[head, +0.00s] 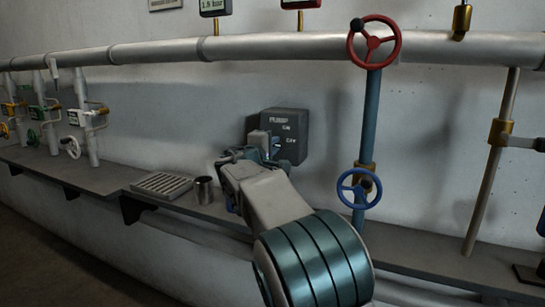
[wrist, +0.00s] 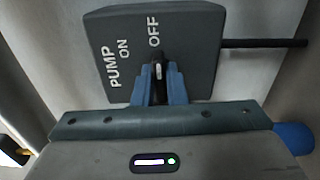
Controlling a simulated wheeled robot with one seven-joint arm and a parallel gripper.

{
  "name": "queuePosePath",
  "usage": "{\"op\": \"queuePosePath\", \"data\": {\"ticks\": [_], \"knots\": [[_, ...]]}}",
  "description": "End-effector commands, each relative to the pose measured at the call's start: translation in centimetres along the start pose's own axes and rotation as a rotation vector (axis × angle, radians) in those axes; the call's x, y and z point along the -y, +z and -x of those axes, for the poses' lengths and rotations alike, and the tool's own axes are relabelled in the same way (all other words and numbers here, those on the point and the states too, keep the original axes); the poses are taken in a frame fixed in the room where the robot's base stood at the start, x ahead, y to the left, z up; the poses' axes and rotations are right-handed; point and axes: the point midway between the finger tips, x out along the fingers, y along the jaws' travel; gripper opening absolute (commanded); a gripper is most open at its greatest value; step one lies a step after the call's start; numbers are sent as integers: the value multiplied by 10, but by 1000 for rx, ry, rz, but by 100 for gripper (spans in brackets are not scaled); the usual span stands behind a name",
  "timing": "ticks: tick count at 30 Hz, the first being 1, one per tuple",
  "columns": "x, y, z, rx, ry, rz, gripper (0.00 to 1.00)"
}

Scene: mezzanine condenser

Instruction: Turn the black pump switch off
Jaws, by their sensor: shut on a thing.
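The pump switch box (head: 296,122) is dark grey, on the wall behind the shelf, with white PUMP, ON and OFF lettering. It fills the upper middle of the wrist view (wrist: 195,60). Its black switch lever (wrist: 158,70), with a pale mark, sits between the blue fingers of my gripper (wrist: 157,84). My gripper is shut on the lever, just below the OFF word in the wrist view. In the head view my gripper (head: 262,149) is in front of the box's left side and hides the lever. Whether the lever stands at ON or OFF I cannot tell.
A red valve wheel (head: 391,41) and a blue one (head: 344,188) sit on a blue pipe right of the box. A metal cup (head: 204,190) and a drain grate (head: 163,184) lie on the shelf to the left. Small valves stand farther left.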

Motion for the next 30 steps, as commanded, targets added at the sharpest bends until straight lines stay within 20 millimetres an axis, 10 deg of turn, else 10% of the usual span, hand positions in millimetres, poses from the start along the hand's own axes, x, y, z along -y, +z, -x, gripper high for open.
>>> {"op": "queuePosePath", "data": {"ticks": [20, 23, 30], "knots": [[1, 0, 0, 0, -2, -53, 0], [1, 0, 0, 0, -2, -53, 34], [1, 0, 0, 0, -1, -52, 34]]}}
